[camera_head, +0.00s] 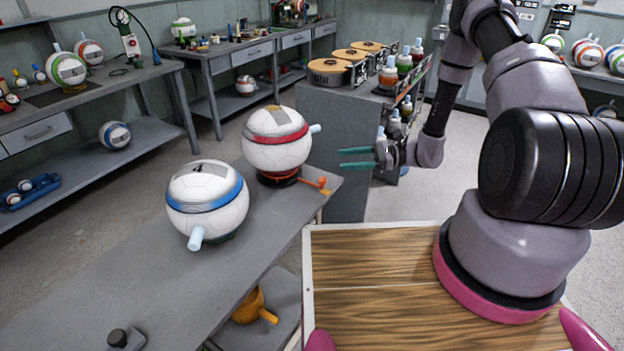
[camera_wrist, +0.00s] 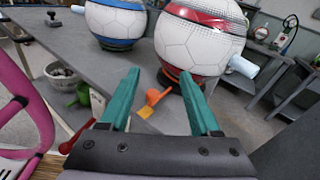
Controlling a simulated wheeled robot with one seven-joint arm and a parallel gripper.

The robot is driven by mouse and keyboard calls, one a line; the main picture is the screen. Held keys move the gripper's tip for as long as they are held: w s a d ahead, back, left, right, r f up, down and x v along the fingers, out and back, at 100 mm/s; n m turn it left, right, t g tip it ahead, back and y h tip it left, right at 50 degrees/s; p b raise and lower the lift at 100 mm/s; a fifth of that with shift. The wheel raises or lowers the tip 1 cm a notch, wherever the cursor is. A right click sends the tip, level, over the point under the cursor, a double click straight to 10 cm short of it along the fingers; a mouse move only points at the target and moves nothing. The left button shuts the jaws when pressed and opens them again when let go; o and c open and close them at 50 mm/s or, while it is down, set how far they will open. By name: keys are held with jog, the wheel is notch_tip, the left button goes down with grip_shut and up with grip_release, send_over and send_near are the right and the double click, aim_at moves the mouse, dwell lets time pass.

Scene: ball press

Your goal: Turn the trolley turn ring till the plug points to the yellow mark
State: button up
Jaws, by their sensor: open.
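A white ball with a red band (camera_head: 276,145) sits on a dark, red-edged turn ring (camera_head: 279,178) near the far end of the grey bench. Its pale blue plug (camera_head: 315,128) sticks out to the right in the head view; the plug also shows in the wrist view (camera_wrist: 243,67). An orange handle (camera_wrist: 155,97) juts from the ring's base. A small yellow mark (camera_wrist: 145,112) lies close to the handle at the bench edge. My gripper (camera_head: 341,158) is open and empty, right of the ball and apart from it. Its teal fingers (camera_wrist: 160,74) point towards the handle.
A second white ball with a blue band (camera_head: 208,200) stands on the same bench (camera_head: 110,265), nearer, with its plug towards the front. A grey cabinet (camera_head: 335,165) stands behind my gripper. An orange pot (camera_head: 255,306) sits on the lower shelf.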

notch_tip(320, 180, down, 8)
jog(key=s+r+m+t, duration=0.1)
jog(key=m+t, duration=0.2)
jog(key=shift+y, duration=0.3)
jog(key=a, duration=0.3)
jog(key=w+a, duration=0.1)
jog(key=a, duration=0.3)
jog(key=w+a, duration=0.1)
jog(key=a, duration=0.2)
jog(key=shift+a+f, duration=0.35)
jog(key=shift+c, duration=0.3)
grip_shut()
